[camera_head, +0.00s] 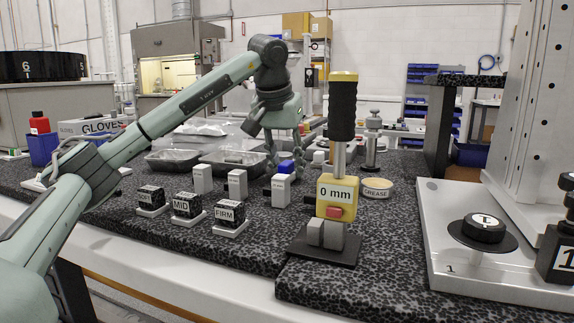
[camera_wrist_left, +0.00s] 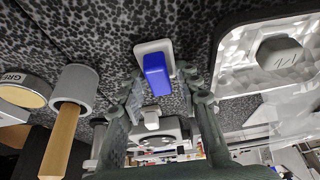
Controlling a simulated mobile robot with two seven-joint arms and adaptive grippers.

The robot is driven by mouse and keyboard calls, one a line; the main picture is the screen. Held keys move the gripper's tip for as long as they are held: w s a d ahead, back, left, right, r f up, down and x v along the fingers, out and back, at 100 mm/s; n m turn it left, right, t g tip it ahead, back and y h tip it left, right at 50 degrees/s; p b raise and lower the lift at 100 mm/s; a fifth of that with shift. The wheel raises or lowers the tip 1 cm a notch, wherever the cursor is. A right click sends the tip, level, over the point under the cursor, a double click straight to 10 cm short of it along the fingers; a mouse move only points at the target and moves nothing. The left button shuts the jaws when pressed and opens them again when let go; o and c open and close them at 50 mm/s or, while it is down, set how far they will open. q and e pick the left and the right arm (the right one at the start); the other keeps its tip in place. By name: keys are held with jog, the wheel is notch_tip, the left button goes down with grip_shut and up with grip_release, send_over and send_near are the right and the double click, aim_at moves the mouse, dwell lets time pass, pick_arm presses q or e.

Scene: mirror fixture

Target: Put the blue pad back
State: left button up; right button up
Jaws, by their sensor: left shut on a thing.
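The blue pad (camera_head: 286,166) is between the fingers of my left gripper (camera_head: 285,170), which is shut on it. In the left wrist view the blue pad (camera_wrist_left: 157,74) shows between the two fingertips, in front of a white block (camera_wrist_left: 155,48). In the head view a white labelled block (camera_head: 281,191) stands directly below the pad. I cannot tell whether pad and block touch. Two similar white blocks stand to its left, one at the middle (camera_head: 237,184) and one farther left (camera_head: 202,179). My right gripper is not in view.
Speckled pads labelled MID (camera_head: 187,206) and FIRM (camera_head: 229,214) stand in front. A yellow 0 mm gauge (camera_head: 337,196) with a black handle and a grease tin (camera_head: 377,188) are to the right. Clear trays (camera_head: 172,161) lie behind. The front counter is partly free.

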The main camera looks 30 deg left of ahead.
pick_arm(q)
jog(key=shift+f, duration=0.1)
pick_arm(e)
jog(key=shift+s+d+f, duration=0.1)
pick_arm(q)
jog(key=o, duration=1.1)
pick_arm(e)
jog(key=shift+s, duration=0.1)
pick_arm(q)
jog(key=shift+r, duration=0.25)
jog(key=shift+p+v, duration=1.05)
jog(key=shift+v, duration=4.85)
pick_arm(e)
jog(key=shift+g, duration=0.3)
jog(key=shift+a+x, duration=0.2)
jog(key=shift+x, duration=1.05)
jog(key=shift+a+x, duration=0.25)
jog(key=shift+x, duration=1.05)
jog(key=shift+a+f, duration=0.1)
